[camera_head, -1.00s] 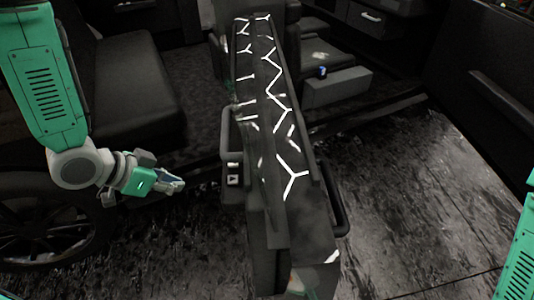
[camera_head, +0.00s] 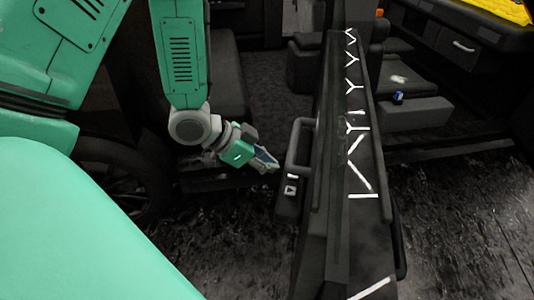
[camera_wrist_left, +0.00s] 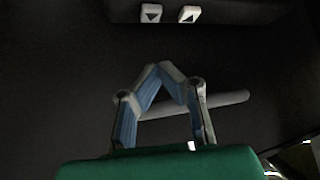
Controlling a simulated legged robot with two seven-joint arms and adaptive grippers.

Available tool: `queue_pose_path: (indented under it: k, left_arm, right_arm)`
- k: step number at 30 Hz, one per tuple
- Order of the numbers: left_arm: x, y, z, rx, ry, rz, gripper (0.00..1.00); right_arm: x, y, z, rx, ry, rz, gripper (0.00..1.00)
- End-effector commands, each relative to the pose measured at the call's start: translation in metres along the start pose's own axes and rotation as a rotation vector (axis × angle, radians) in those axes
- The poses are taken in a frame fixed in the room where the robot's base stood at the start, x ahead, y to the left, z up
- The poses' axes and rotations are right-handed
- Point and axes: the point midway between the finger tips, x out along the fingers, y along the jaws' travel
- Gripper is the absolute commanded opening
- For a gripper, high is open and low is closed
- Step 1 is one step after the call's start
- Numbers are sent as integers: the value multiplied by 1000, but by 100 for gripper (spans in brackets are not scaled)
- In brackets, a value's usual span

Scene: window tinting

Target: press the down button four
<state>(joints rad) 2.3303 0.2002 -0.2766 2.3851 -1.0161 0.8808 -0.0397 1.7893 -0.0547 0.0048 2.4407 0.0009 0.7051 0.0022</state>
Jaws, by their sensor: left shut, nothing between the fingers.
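My left gripper (camera_head: 268,163) is shut and empty. In the head view its tips point right, just left of a small dark button panel on the side of a long dark door-like panel (camera_head: 334,110). Two small white buttons (camera_head: 290,189) sit there, too small to tell apart surely. The left wrist view shows the down button (camera_wrist_left: 151,13) and, right of it, the up button (camera_wrist_left: 188,14), at the top edge. There the fingertips (camera_wrist_left: 160,68) meet in a peak below the buttons and appear apart from them. My right gripper is not in view.
A dark handle (camera_head: 301,143) stands out just beyond the buttons, near my left gripper. A wheel (camera_head: 115,175) lies behind my left arm. Dark seats and drawers are at the back. The floor on the right (camera_head: 470,220) is clear.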

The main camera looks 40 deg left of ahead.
Motion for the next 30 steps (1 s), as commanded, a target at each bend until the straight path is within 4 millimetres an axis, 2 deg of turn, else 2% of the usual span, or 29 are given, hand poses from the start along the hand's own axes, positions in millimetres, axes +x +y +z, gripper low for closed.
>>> queue_pose_path:
  k: [1, 6, 8, 12, 18, 30]
  left_arm:
    - [14, 1, 3, 2, -2, 4, 0]
    - [51, 2, 2, 2, -3, 2, 0]
    - [63, 2, 2, 2, -1, 2, 0]
    - [78, 1, 18, -2, -2, 1, 0]
    - [88, 1, 28, 0, 1, 0, 0]
    - [90, 1, 30, -1, 0, 0, 0]
  right_arm:
    - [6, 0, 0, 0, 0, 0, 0]
    - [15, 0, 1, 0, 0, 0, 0]
    - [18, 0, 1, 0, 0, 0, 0]
    - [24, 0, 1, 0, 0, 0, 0]
    - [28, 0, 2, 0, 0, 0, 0]
    - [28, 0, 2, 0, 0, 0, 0]
